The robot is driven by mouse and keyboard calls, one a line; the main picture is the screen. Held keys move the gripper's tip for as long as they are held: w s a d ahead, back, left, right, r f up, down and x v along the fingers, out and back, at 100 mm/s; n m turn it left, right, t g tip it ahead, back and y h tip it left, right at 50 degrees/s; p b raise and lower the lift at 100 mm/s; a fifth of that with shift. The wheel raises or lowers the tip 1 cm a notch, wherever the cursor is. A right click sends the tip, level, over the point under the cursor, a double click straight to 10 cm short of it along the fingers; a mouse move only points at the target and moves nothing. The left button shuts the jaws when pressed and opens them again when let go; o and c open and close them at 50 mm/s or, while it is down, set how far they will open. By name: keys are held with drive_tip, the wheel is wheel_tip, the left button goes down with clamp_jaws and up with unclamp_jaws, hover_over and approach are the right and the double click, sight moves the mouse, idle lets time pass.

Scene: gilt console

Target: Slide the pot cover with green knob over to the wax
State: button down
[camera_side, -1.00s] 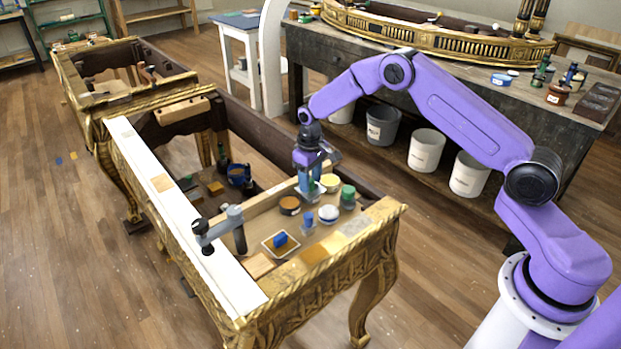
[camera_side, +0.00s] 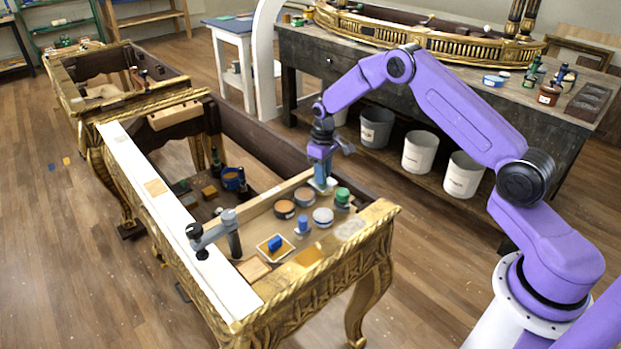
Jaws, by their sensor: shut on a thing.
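My gripper (camera_side: 321,178) is at the far right part of the gilt console's inner tray, fingers down. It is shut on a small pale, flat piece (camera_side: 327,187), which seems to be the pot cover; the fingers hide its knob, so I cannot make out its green. It is low, at or just above the containers' height. The pale yellow round container seen earlier, possibly the wax, is hidden behind my gripper or under the piece; I cannot tell which. A green-topped jar (camera_side: 342,196) stands in front and to the right.
Round tins stand close by: brown (camera_side: 285,209), brown-grey (camera_side: 304,197), white-topped (camera_side: 323,216). A blue-knobbed piece (camera_side: 302,227) and a square dish (camera_side: 276,246) are nearer. The console's dark back rail (camera_side: 262,140) rises behind.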

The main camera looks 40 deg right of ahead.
drive_tip(key=shift+d, duration=0.55)
drive_tip(key=c, duration=0.9)
unclamp_jaws()
drive_tip(key=shift+d, duration=0.1)
drive_tip(key=shift+c, duration=0.2)
drive_tip(key=shift+r, duration=0.5)
wheel_tip(320, 180, up, 16)
drive_tip(key=shift+r, duration=0.25)
